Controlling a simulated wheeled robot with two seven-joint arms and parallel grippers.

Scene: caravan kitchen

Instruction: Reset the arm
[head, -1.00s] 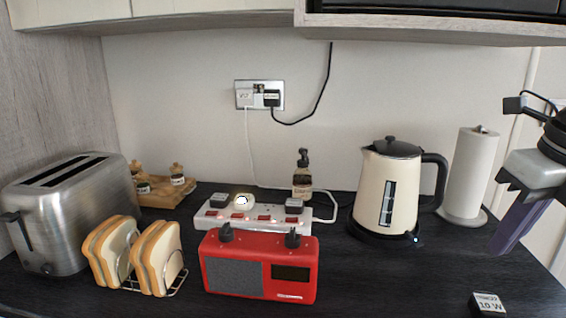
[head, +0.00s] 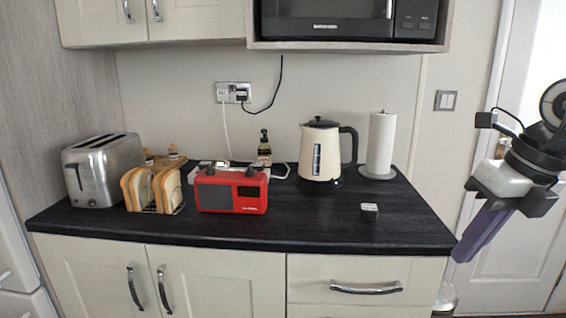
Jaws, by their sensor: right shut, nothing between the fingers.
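My right gripper (head: 468,246) hangs at the right of the head view, beyond the right end of the worktop. Its purple fingers point down and to the left. They are shut together with nothing between them. It touches nothing that I can see. My left gripper is not in the picture.
The dark worktop (head: 320,222) holds a toaster (head: 104,170), a toast rack with bread (head: 152,189), a red radio (head: 232,192), a kettle (head: 320,155), a paper roll (head: 381,145) and a small box (head: 369,211). A microwave (head: 350,20) is above; a white door (head: 525,200) stands at right.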

